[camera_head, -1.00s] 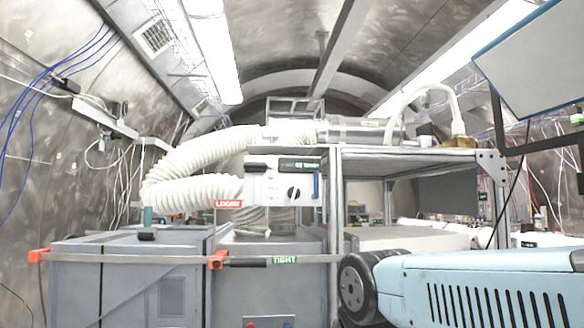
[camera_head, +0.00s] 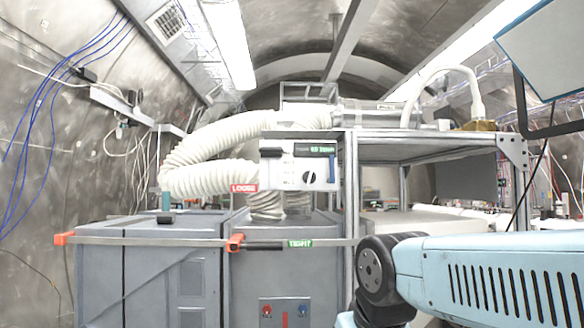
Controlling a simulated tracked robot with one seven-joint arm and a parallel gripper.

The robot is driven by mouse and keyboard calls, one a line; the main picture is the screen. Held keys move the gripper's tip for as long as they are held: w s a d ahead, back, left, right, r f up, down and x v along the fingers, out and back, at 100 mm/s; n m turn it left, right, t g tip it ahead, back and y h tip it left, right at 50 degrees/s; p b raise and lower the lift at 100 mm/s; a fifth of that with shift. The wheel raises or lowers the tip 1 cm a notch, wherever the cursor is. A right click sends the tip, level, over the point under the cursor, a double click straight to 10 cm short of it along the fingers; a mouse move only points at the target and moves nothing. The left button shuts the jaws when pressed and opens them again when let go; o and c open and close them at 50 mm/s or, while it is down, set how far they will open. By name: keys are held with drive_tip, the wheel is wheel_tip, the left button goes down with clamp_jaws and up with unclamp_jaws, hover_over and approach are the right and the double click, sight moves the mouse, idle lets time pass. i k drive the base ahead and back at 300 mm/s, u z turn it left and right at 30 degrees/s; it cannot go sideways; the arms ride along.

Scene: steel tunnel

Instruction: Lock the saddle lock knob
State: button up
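I cannot tell for sure which part is the saddle lock knob. A small black round knob (camera_head: 309,177) is on the front of a white box (camera_head: 283,178) under the frame's top. A blue upright handle (camera_head: 331,170) is at the box's right side. A red "LOOSE" label (camera_head: 244,188) is at the box's lower left. A green "TIGHT" label (camera_head: 300,244) is on a long bar with orange clamp ends (camera_head: 235,243) across the grey cabinets. My gripper is not in view, so its state and any contact are hidden.
Grey cabinets (camera_head: 150,265) fill the lower left and centre. A thick white hose (camera_head: 205,178) bends above them. A metal frame (camera_head: 350,200) stands at centre right. A screen (camera_head: 548,55) hangs upper right. Blue cables (camera_head: 45,90) run along the left wall.

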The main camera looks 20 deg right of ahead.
sight(309, 177)
drive_tip(key=z, duration=1.15)
drive_tip(key=k, duration=1.15)
drive_tip(key=u, duration=0.7)
drive_tip(key=i, duration=1.05)
